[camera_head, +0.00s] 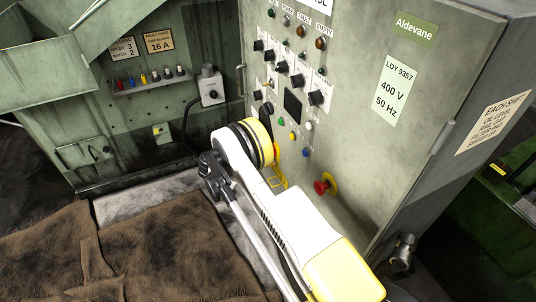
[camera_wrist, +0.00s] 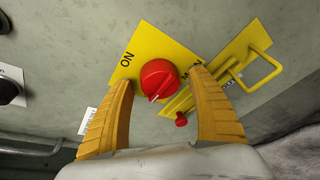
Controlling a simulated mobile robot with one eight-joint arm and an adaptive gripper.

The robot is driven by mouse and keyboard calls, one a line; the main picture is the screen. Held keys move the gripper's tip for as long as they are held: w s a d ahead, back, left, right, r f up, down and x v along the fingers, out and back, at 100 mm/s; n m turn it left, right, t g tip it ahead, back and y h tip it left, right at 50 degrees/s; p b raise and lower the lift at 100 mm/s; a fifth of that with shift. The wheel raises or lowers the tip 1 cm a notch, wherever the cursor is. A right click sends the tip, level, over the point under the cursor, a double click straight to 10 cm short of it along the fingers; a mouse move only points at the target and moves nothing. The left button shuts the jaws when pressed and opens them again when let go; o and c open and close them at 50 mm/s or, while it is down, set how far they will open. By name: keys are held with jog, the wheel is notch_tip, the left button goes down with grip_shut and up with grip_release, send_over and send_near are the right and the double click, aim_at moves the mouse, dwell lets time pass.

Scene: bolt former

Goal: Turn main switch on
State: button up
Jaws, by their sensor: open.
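The main switch is a red rotary knob (camera_wrist: 159,80) on a yellow plate (camera_wrist: 158,45) in the wrist view. The plate reads ON near its left edge; other lettering is partly hidden by a finger. A white mark on the knob points down and slightly left in the picture. My gripper (camera_wrist: 161,78) is open, with one yellow ribbed finger on each side of the knob. The knob lies between the fingertips; I cannot tell whether either touches it. In the head view my arm covers most of the switch area and hides the gripper.
A yellow bracket with a handle loop (camera_wrist: 262,70) and a small red knob (camera_wrist: 181,120) sit right of the switch. In the head view, the cabinet carries a red emergency button (camera_head: 322,187), several black knobs and a dark screen (camera_head: 293,102). A brown cloth (camera_head: 150,240) lies left.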

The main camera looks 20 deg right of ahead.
jog(key=shift+d, duration=0.15)
jog(key=c, duration=1.2)
jog(key=m+t, duration=0.1)
jog(key=m, duration=0.1)
jog(key=shift+m, duration=0.4)
jog(key=shift+m+t+h, duration=0.6)
jog(key=shift+m, duration=0.9)
jog(key=o, duration=1.2)
